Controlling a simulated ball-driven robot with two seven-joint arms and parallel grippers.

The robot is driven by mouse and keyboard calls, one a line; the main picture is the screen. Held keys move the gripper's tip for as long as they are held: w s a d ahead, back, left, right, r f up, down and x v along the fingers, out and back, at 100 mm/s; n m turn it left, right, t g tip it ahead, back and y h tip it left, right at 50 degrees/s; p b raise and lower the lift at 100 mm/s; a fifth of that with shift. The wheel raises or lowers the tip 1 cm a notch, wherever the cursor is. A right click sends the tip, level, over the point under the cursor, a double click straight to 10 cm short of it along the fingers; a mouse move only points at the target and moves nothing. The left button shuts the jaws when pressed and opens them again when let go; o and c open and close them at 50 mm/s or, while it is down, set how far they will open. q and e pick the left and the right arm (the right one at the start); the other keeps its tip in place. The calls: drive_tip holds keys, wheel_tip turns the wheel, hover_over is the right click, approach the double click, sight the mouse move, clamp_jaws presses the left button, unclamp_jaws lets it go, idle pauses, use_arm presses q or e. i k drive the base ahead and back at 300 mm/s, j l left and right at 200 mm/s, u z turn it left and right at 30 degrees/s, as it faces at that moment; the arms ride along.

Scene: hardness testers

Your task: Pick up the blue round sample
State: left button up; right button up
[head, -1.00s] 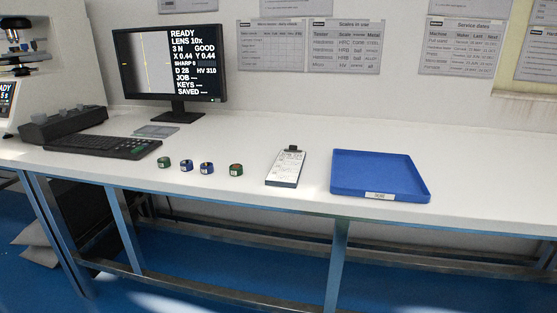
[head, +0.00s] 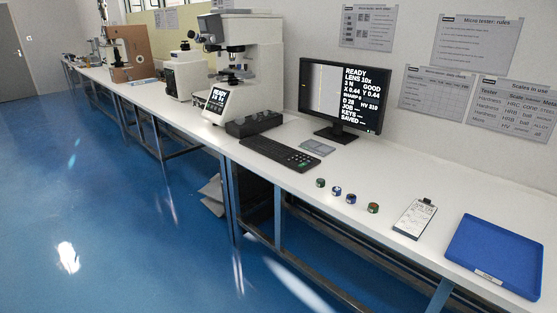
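Several small round samples stand in a row on the white bench (head: 290,207), to the right of the keyboard. Two of them are blue: one blue round sample (head: 337,191) and another blue round sample (head: 351,198) beside it. A green sample (head: 320,183) stands at the left end of the row. A green sample with a reddish top (head: 373,208) stands at the right end. The samples are too small to make out their markings. Neither of my grippers shows in the head view.
A clipboard (head: 414,218) and a blue tray (head: 490,274) lie right of the samples. A keyboard (head: 279,153), monitor (head: 338,94) and microscope-like tester (head: 243,62) stand to the left. Blue floor (head: 110,215) in front of the bench is open.

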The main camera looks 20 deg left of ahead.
sight(336, 190)
drive_tip(key=i+l, duration=0.15)
drive_tip(key=l, duration=0.15)
drive_tip(key=i+l, duration=0.15)
drive_tip(key=l, duration=0.2)
drive_tip(key=i+l, duration=0.15)
drive_tip(key=l, duration=0.15)
drive_tip(key=i+l, duration=0.15)
drive_tip(key=l, duration=0.2)
